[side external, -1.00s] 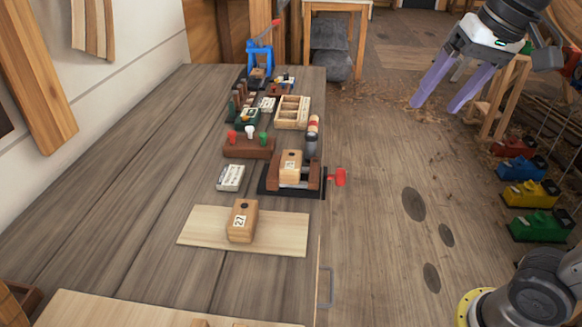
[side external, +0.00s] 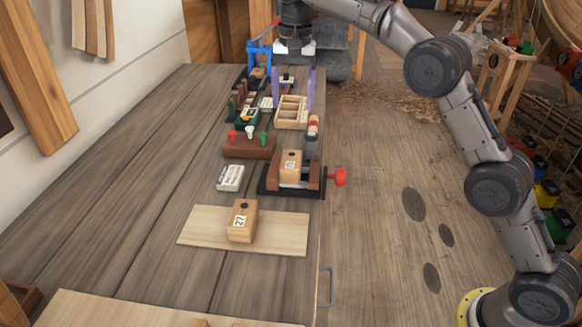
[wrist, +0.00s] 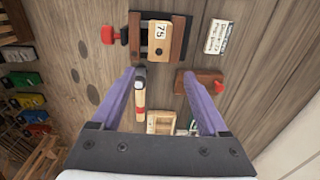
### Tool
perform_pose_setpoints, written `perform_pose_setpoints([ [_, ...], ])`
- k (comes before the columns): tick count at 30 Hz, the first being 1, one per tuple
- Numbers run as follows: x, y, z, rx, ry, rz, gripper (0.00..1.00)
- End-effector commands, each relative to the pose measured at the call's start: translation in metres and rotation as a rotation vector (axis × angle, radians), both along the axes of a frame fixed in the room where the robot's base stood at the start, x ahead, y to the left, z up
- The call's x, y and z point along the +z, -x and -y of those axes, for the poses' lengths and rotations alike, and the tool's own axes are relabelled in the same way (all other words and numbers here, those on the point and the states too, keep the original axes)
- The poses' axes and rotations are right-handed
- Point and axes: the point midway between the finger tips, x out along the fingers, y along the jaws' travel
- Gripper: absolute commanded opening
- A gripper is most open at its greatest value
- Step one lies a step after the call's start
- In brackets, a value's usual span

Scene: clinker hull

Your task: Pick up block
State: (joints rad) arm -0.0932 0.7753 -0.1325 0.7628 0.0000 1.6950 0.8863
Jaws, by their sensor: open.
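A wooden block labelled 27 (side external: 242,222) stands on a pale board (side external: 195,225) near the front of the bench. A second wooden block (side external: 291,166) sits between the brown jaws of a black-based clamp (side external: 314,180). In the wrist view this block (wrist: 160,46) reads 75. I cannot tell which block the task means. My gripper (side external: 291,110) points down over the far right part of the bench, beyond both blocks. Its purple fingers are apart and empty. In the wrist view my gripper (wrist: 158,73) has the clamped block ahead of it, clear of the fingers.
A divided wooden tray (side external: 291,112) is near my fingers. A peg rack (side external: 248,149) and a printed card (side external: 230,178) lie to the left. A red clamp handle (side external: 340,177) overhangs the right edge. The bench's left side is clear.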

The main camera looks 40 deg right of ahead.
Motion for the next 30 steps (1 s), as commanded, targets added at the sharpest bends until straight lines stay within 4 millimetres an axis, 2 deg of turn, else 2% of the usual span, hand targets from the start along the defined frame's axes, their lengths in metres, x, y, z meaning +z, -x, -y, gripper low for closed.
perform_pose_setpoints([
  [1, -0.012, -0.002, -0.002, 0.003, 0.002, -0.022, 0.78],
  [8, -0.037, -0.003, -0.004, 0.008, 0.004, -0.045, 0.78],
  [18, -0.096, -0.003, -0.004, 0.008, 0.004, -0.045, 0.78],
  [26, -0.113, -0.002, -0.004, 0.008, 0.004, -0.042, 0.78],
  [30, -0.131, 0.001, -0.005, 0.008, 0.005, -0.045, 0.78],
])
